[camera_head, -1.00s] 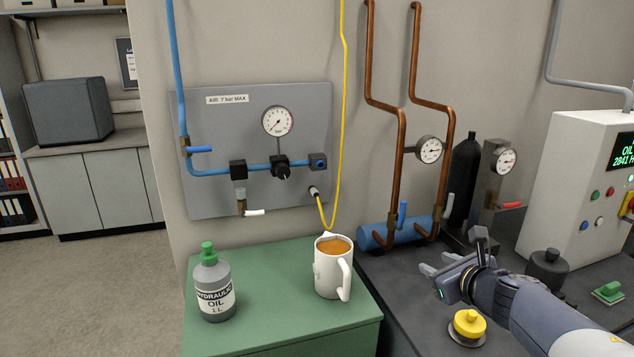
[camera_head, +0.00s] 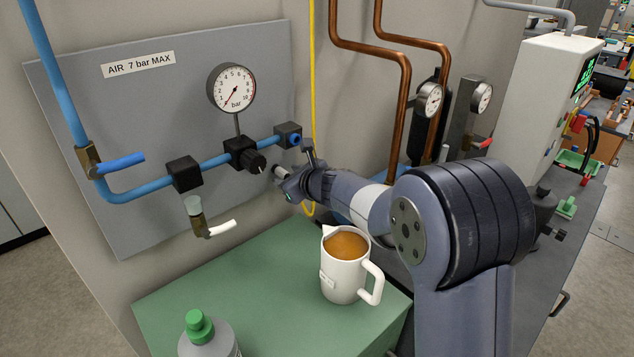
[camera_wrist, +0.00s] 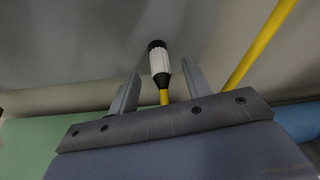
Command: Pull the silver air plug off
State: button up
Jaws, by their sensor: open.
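In the wrist view, the silver air plug (camera_wrist: 160,62) has a ribbed pale body, a dark collar at its far end against the grey panel and a dark taper at its near end. The yellow hose (camera_wrist: 164,98) leaves this taper. My gripper (camera_wrist: 160,82) is open, one finger on each side of the plug's line, with visible gaps and no contact seen. Most of the plug lies beyond the fingertips. In the head view, my gripper (camera_head: 281,176) is at the panel's lower right, and it largely hides the plug there.
The grey panel (camera_head: 150,215) carries a gauge (camera_head: 231,88), a blue pipe and valves left of my gripper. A white mug (camera_head: 342,282) of brown drink stands on the green cabinet below my arm, near a green-capped bottle (camera_head: 207,338). Copper pipes (camera_head: 402,110) rise behind.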

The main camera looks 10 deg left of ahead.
jog(key=shift+w+a, duration=0.1)
jog(key=shift+c, duration=0.5)
grip_shut()
dwell(0.3)
